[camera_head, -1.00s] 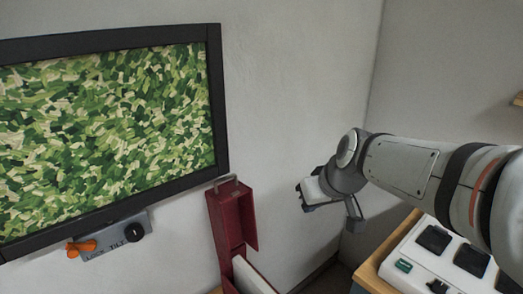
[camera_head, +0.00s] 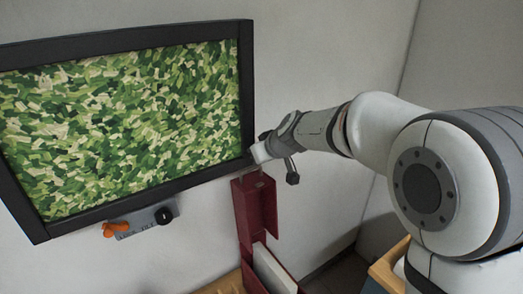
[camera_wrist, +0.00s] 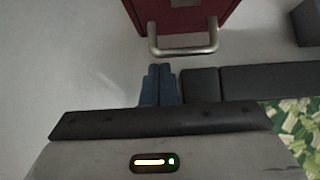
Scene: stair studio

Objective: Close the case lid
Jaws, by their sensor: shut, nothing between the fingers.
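The dark red case (camera_head: 272,258) stands low at the bottom centre of the head view, with its lid (camera_head: 248,212) raised upright against the wall side. In the wrist view, the red lid (camera_wrist: 180,12) shows at the top, with its metal bar handle (camera_wrist: 184,50) crossing below it. My gripper (camera_wrist: 160,69) is shut and empty, its fingertips just short of the handle in that picture; contact cannot be told. In the head view, my gripper (camera_head: 262,156) is just above the lid's top edge and hides most of the handle.
A black-framed panel with a green leaf pattern (camera_head: 130,115) hangs left, its lower right corner close to my gripper. Below it is a grey plate with an orange lever and black knob (camera_head: 163,215). A pale block (camera_head: 272,268) stands in the case. A wooden-edged unit (camera_head: 390,265) stands right.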

